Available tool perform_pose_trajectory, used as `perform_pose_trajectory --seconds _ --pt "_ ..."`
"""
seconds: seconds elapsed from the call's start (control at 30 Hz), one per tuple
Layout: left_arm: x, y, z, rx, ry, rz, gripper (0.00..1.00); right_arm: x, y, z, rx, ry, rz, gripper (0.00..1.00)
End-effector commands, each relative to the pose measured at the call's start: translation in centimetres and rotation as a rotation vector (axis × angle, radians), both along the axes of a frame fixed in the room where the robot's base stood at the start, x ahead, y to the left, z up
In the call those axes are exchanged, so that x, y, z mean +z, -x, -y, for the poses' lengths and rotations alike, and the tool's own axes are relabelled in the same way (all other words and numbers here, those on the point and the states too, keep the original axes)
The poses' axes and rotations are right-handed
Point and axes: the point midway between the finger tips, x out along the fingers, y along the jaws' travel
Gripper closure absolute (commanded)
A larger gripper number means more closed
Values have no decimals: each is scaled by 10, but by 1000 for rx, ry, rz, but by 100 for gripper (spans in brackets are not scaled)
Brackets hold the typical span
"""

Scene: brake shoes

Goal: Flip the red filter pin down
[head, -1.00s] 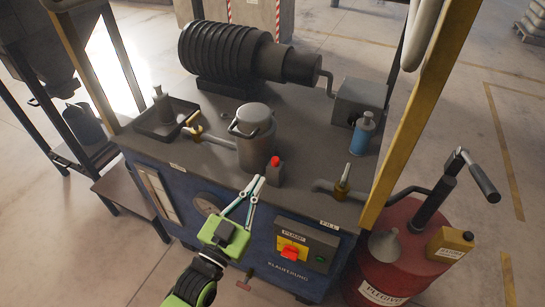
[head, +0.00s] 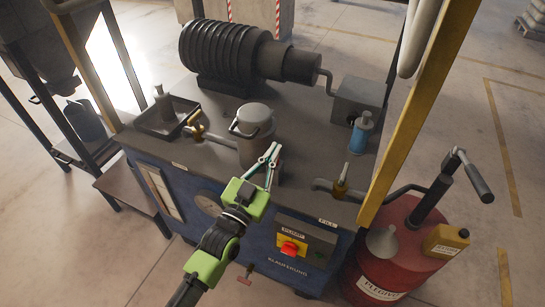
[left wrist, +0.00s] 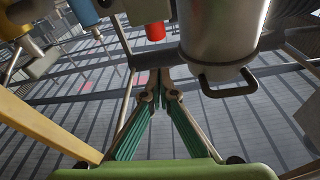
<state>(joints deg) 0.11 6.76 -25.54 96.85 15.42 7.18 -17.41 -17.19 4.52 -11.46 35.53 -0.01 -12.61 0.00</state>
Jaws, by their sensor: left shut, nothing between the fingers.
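The red filter pin (left wrist: 155,32) shows in the left wrist view as a short red cylinder on a small grey block, beside the metal canister (left wrist: 220,35). In the head view my left gripper (head: 275,147) largely hides the pin and its block, which stand on the bench top just right of the canister (head: 256,143). The left gripper is shut and empty. Its closed fingertips (left wrist: 153,76) lie close to the pin in the left wrist view; I cannot tell whether they touch it. My right gripper is not in view.
A ribbed motor (head: 235,55) stands at the back of the bench (head: 310,110). A blue bottle (head: 361,135) and a brass valve (head: 340,188) are to the right. A yellow post (head: 420,110) rises at the right front. A red drum (head: 400,245) stands beside the bench.

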Motion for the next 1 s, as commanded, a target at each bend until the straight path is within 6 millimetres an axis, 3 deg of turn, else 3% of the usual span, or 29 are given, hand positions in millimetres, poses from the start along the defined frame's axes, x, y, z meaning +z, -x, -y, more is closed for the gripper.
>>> perform_pose_trajectory --seconds 0.07,0.1,0.3,0.73,1.0 --pt "7 -15 8 -1 1 2 100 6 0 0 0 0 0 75" --pt "-8 -11 4 -2 -5 -6 100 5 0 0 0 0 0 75" --pt "-31 -9 0 0 -2 -2 100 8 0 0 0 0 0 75" --pt "-37 -8 -2 0 0 0 100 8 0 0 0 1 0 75" --pt "-59 -8 -2 0 0 -1 100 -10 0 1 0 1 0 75"
